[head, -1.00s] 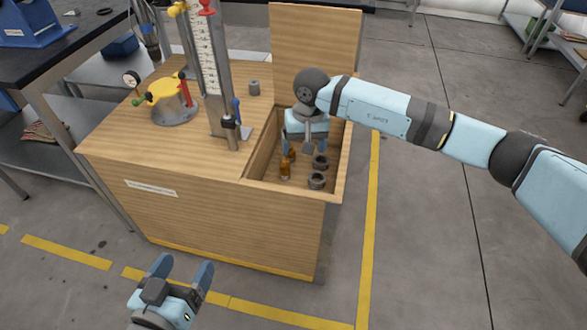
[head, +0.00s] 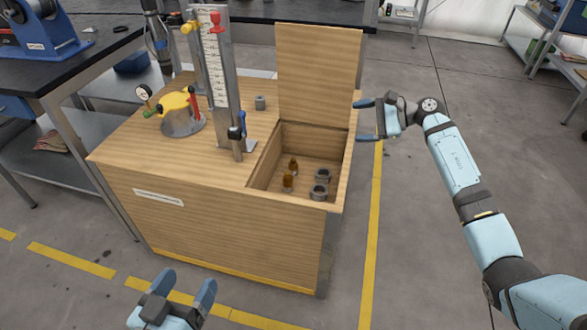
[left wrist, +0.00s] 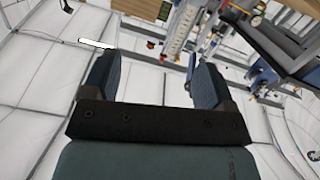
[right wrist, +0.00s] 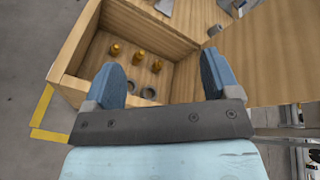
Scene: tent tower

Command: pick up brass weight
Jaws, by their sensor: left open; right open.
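Small brass weights stand in the open compartment of the wooden cabinet; the head view shows a nearer one (head: 288,181) and a farther one (head: 294,166). The right wrist view shows three brass weights, left (right wrist: 115,50), middle (right wrist: 138,56) and right (right wrist: 157,66). My right gripper (head: 362,120) is open and empty, outside the compartment to its right, beside the raised lid, with its fingers toward the cabinet. My left gripper (head: 187,284) is open and empty, low in front of the cabinet, far from the weights.
Two grey ring-shaped pieces, one nearer (head: 318,192) and one farther (head: 322,176), share the compartment. The wooden lid (head: 318,75) stands upright behind it. A scaled metal column (head: 218,85) and a yellow-topped device (head: 180,105) stand on the cabinet top. The floor to the right is clear.

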